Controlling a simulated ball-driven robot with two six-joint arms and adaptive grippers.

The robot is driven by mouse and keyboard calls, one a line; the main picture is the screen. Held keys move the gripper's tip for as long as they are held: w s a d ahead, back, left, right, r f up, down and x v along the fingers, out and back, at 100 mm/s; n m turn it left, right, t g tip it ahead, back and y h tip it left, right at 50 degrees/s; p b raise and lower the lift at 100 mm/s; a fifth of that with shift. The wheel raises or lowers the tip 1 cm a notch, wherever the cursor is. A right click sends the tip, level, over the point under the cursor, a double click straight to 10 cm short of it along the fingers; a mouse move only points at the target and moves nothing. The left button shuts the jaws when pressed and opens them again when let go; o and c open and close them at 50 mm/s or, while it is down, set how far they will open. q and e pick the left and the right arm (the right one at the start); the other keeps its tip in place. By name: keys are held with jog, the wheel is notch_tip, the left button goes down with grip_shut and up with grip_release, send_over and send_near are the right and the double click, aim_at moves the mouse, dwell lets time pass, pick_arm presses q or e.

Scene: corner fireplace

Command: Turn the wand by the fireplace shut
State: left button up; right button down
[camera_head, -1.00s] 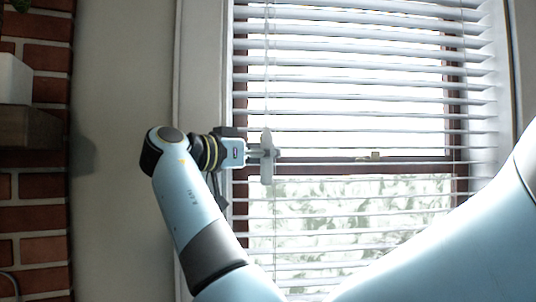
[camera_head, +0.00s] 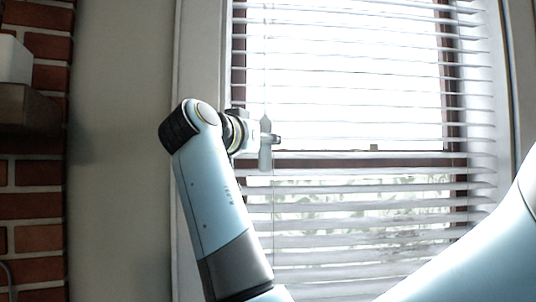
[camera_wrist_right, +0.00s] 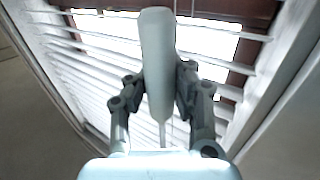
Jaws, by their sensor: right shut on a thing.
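The blind's wand has a pale grey handle (camera_head: 265,157) that hangs upright at the left side of the window blind (camera_head: 350,244). The thin rod of the wand rises above it along the slats. My right gripper (camera_head: 268,140) is shut on the handle, seen side-on in the head view. In the right wrist view the handle (camera_wrist_right: 157,62) stands between the two fingers of the right gripper (camera_wrist_right: 165,90), which press on it from both sides. The blind's slats are tilted with gaps, and bright window glass shows between them. My left gripper is not in view.
A brick fireplace (camera_head: 38,210) with a mantel shelf (camera_head: 28,108) and a white block (camera_head: 12,60) on it stands at the far left. Bare wall (camera_head: 120,200) lies between it and the window frame. My arm passes close in front of the blind.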

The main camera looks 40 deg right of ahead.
jog(key=n+t, duration=0.1)
jog(key=n+t+y, duration=0.1)
jog(key=t+b, duration=0.1)
jog(key=t, duration=0.1)
jog(key=shift+f+n+y, duration=0.25)
jog(key=shift+n+y, duration=0.15)
jog(key=n+t+y, duration=0.2)
jog(key=t, duration=0.1)
jog(key=shift+a+n, duration=0.1)
jog(key=shift+n, duration=0.3)
jog(key=shift+w+a+n+t+y, duration=0.1)
jog(key=shift+n+t+y, duration=0.2)
jog(key=shift+t+y, duration=0.3)
jog(key=c, duration=1.7)
grip_release()
jog(key=o, duration=0.6)
jog(key=shift+s+a+r, duration=0.1)
jog(key=shift+s+r, duration=0.1)
jog(key=shift+r, duration=0.05)
